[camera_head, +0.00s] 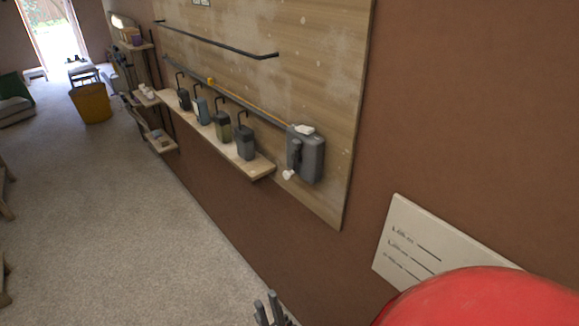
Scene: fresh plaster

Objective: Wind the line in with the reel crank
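A grey box-like reel (312,158) is fixed to the right end of a wooden wall board. A dark crank arm (295,154) lies against its left side, with a small white knob (288,174) at the lower end. A thin line (250,106) runs along the board from the reel to the upper left, with a small yellow piece (211,80) near it. My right gripper (266,307) shows at the bottom edge, well below and apart from the reel. Its dark fingertips stand apart with nothing seen between them. My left gripper is not in view.
A narrow wooden shelf (262,169) left of the reel holds several dark containers with hooked tops. A dark rail (225,45) runs above. A white sign (415,240) is on the brown wall at right. A large red rounded shape fills the lower right corner. The carpeted floor at left is mostly clear.

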